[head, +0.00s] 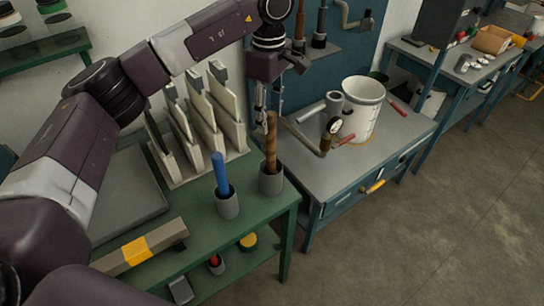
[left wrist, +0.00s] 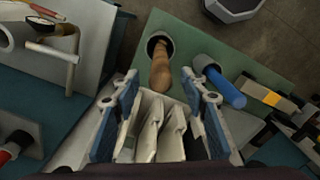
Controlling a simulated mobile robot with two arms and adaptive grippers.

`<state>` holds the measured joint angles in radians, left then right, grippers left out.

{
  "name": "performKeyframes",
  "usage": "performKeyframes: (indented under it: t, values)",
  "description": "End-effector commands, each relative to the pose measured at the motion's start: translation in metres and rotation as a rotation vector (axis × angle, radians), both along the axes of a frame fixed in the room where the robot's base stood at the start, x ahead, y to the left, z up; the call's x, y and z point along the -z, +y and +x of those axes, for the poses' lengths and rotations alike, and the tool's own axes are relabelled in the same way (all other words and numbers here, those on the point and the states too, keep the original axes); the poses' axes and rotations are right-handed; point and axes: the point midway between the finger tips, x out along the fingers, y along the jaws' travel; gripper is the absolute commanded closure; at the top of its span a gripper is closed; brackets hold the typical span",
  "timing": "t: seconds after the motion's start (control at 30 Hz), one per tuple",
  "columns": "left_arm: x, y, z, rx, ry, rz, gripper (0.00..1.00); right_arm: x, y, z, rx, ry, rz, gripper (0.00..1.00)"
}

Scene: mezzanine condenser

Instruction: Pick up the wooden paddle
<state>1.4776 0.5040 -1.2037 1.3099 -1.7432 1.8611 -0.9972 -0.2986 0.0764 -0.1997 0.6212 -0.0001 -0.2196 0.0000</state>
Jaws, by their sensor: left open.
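The wooden paddle (head: 271,140) shows as a brown handle standing upright in a grey cup (head: 271,181) at the green bench's right end. Its lower part is hidden inside the cup. My left gripper (head: 268,105) is open and empty, pointing down close to the paddle's top in the head view. In the left wrist view the paddle (left wrist: 161,66) shows beyond and between the two blue fingertips (left wrist: 158,82), apart from both. My right gripper is in neither view.
A blue-handled tool (head: 220,172) stands in a second grey cup (head: 227,204) to the left. A rack with several upright pale plates (head: 203,115) is behind. A grey-topped table (head: 395,130) with a white bucket (head: 362,112) and a gauge (head: 334,126) stands to the right.

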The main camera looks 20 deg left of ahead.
Motion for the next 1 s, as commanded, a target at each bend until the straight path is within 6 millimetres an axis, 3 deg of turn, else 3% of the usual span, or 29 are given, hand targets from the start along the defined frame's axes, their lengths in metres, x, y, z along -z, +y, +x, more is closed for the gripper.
performKeyframes:
  t: [0.6, 0.87, 1.0]
  values:
    - [0.068, -0.004, -0.001, 0.001, 0.003, -0.005, 0.6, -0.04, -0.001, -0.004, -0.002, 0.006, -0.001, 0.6]
    - [0.072, -0.005, -0.001, 0.002, 0.001, -0.005, 0.6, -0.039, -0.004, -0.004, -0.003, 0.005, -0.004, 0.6]
    - [0.072, -0.005, -0.001, 0.002, 0.001, -0.005, 0.75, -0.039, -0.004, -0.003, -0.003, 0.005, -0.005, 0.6]
